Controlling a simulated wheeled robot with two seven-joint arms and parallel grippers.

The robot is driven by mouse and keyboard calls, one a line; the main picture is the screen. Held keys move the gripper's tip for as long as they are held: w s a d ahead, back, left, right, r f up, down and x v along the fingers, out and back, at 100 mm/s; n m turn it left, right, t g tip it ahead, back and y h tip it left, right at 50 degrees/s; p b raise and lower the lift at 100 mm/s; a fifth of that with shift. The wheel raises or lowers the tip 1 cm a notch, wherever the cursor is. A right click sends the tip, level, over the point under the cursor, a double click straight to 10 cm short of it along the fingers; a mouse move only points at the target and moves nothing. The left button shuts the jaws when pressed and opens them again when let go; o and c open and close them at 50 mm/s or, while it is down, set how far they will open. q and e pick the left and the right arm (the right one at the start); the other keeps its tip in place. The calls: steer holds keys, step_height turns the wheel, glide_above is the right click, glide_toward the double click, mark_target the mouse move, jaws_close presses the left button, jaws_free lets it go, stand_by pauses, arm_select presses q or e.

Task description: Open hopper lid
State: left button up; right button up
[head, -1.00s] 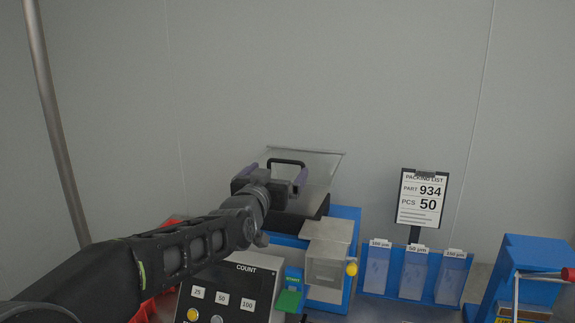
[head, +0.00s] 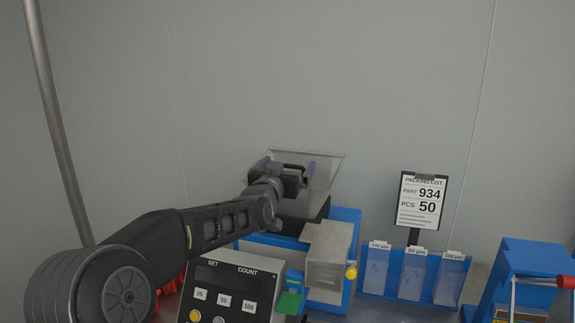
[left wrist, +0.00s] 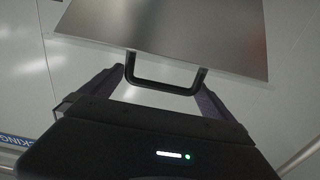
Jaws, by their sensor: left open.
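The hopper lid shows as a pale, see-through tilted panel (head: 325,170) behind my left gripper (head: 287,168) in the head view. In the left wrist view the lid is a grey plate (left wrist: 165,30), with a black U-shaped handle (left wrist: 162,88) at its near edge. My left gripper is open there, its two fingers (left wrist: 160,84) on either side of the handle. The handle looks free of both fingers; exact contact is hard to tell. In the head view my gripper hides much of the handle. My right gripper is not in view.
The blue sorter frame (head: 346,215) with a grey metal chute (head: 327,245) stands right of my gripper. The count panel (head: 235,285) is below my arm. A blue rack (head: 385,290), a packing list (head: 422,200) and a blue stand (head: 540,265) are to the right.

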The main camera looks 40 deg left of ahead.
arm_select(q)
steer(key=shift+d, duration=0.1)
steer(key=c, duration=1.8)
